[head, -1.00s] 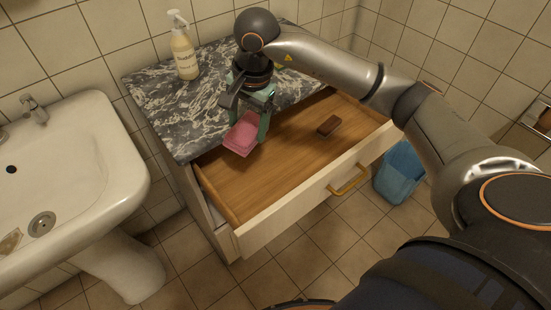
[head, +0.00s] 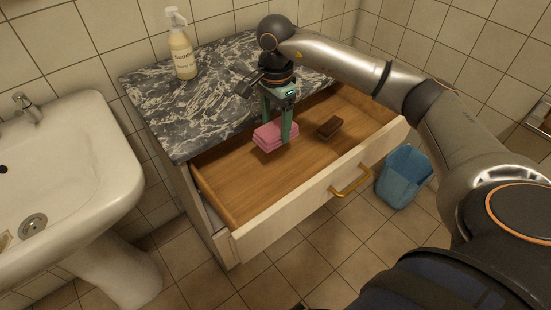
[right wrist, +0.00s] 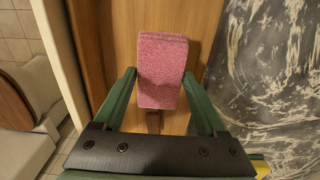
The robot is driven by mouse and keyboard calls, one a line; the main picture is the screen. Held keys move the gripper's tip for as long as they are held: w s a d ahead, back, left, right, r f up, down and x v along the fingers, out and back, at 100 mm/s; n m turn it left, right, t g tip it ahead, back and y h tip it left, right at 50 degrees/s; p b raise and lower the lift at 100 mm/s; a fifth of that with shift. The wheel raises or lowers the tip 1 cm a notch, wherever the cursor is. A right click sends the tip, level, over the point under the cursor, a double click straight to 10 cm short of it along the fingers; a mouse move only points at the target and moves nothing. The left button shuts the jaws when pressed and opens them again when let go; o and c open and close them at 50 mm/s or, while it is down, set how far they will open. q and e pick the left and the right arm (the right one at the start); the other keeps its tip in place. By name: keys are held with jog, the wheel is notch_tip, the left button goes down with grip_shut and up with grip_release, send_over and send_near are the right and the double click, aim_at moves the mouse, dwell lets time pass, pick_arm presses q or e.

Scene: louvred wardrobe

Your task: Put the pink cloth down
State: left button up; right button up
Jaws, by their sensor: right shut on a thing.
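The pink cloth (head: 275,136) is a folded, layered block. My right gripper (head: 279,137) points down and is shut on it, with a green finger on either side. The cloth is over the wooden floor of the open drawer (head: 290,170), in its back part near the counter edge. I cannot tell whether it touches the drawer floor. The right wrist view shows the cloth (right wrist: 162,70) between the fingertips (right wrist: 161,80), over the brown wood. My left gripper is not in view.
A dark brown block (head: 329,127) lies in the drawer to the right of the cloth. A soap bottle (head: 182,52) stands on the marble counter (head: 195,105). A blue bin (head: 403,177) is on the floor at right, a white sink (head: 75,180) at left. The drawer's front part is clear.

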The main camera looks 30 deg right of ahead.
send_over(276, 167)
notch_tip(276, 167, down, 6)
jog(key=shift+w+f+b, duration=0.1)
jog(key=shift+f+b, duration=0.1)
jog(key=shift+b, duration=0.1)
notch_tip(276, 167, down, 5)
jog(key=shift+r, duration=0.15)
jog(key=shift+c, duration=0.5)
jog(key=o, duration=1.2)
jog(key=shift+o, duration=0.2)
jog(key=shift+f+b, duration=0.3)
jog(key=shift+b, duration=0.1)
notch_tip(276, 167, up, 12)
jog(key=shift+f+p, duration=0.1)
jog(key=shift+p, duration=0.75)
jog(key=shift+r, duration=0.4)
